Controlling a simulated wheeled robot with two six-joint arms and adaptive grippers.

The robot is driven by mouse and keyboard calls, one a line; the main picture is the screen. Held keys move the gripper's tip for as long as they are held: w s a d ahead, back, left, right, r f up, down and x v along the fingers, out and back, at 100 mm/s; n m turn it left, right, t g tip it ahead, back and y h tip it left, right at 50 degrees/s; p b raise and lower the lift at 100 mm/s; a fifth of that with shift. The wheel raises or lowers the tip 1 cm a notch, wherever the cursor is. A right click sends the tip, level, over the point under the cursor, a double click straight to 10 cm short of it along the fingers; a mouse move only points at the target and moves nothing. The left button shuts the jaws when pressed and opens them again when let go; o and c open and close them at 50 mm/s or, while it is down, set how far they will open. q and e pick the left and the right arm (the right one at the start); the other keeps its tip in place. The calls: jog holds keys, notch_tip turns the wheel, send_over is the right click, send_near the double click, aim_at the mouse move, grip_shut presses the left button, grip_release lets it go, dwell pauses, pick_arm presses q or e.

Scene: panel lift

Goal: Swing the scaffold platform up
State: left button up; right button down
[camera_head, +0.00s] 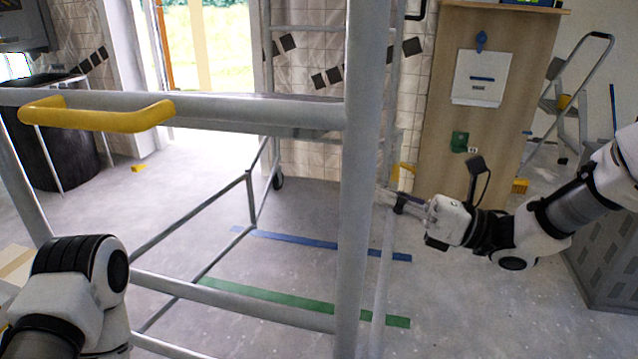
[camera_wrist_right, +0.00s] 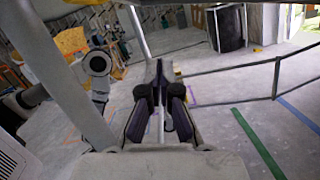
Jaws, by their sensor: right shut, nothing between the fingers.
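The scaffold is a frame of grey metal tubes, with a thick upright post (camera_head: 359,190) right of centre in the head view. The platform (camera_head: 290,133) shows as a grey edge behind the front top rail and looks level; most of it is hidden. A yellow handle (camera_head: 98,116) sits on the front rail at the left. My right gripper (camera_head: 390,196) is just right of the upright post, shut and empty; I cannot tell whether it touches the scaffold. Its dark fingers (camera_wrist_right: 160,98) show in the right wrist view with nothing held. My left gripper is out of view.
A wooden panel (camera_head: 487,115) stands behind my right gripper. A stepladder (camera_head: 575,95) and a grey cabinet (camera_head: 607,240) are at the right. A dark round bin (camera_head: 62,150) is at the left. Blue tape (camera_head: 300,241) and green tape (camera_head: 270,297) mark the clear floor.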

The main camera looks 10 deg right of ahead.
pick_arm(q)
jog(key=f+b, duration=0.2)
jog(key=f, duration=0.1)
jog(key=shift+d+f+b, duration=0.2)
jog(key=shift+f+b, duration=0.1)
jog(key=shift+b, duration=0.1)
pick_arm(e)
jog(key=w+a+r, duration=0.5)
jog(key=a+r, duration=0.1)
jog(key=a, duration=0.1)
jog(key=shift+a+r, duration=0.3)
jog(key=shift+a, duration=0.05)
